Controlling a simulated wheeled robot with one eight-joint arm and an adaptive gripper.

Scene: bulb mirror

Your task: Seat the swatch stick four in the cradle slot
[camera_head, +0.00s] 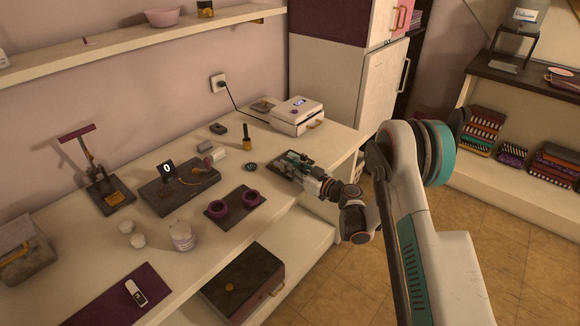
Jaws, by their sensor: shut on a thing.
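My gripper (290,162) is low over the right part of the white worktop, near its front edge. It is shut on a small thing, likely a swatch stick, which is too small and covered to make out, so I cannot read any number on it. Under and beside the fingers is a low dark holder (275,171), mostly hidden by my gripper. I cannot tell whether this holder has the cradle slot, or whether the held thing touches it.
Left of my gripper are a black mat with two purple rings (221,209), a dark device reading 0 (167,169), and a black-and-gold bottle (247,137). A white box appliance (297,115) stands behind. A white jar (182,236) and a purple mat (118,296) are at front left.

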